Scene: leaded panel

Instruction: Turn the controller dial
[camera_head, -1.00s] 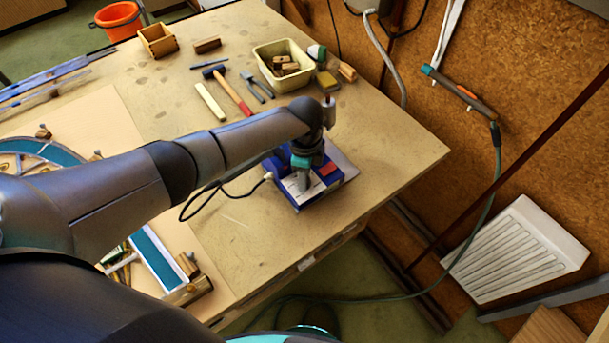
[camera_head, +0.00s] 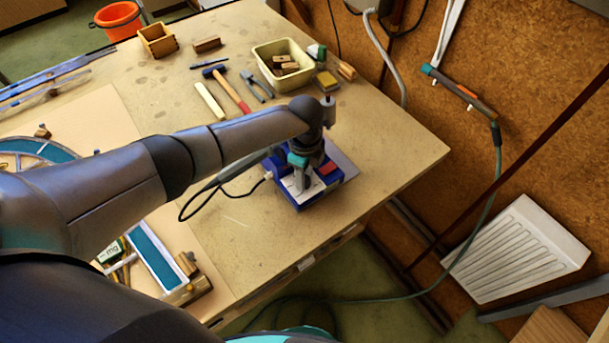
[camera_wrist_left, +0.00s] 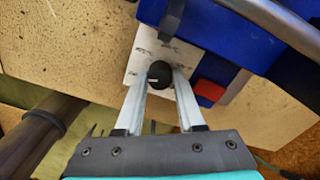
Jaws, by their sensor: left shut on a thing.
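The controller (camera_head: 312,198) is a blue box with a pale labelled face and a red switch (camera_head: 328,169), near the table's right front edge. My left gripper (camera_head: 299,180) reaches down over it from the left. In the left wrist view the controller's blue body (camera_wrist_left: 215,45) fills the upper right, beside its white face (camera_wrist_left: 143,57). The black round dial (camera_wrist_left: 160,73) sits between the two fingertips of my left gripper (camera_wrist_left: 161,78), which are shut on it. The red switch (camera_wrist_left: 210,90) is right of the fingers. My right gripper is not in view.
A black cable (camera_head: 188,205) loops left of the controller. A hammer (camera_head: 228,90), pliers (camera_head: 257,87) and a cream bin (camera_head: 283,64) lie farther back on the table (camera_head: 385,150). A leaded panel (camera_head: 150,255) lies at left. The table right of the controller is clear.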

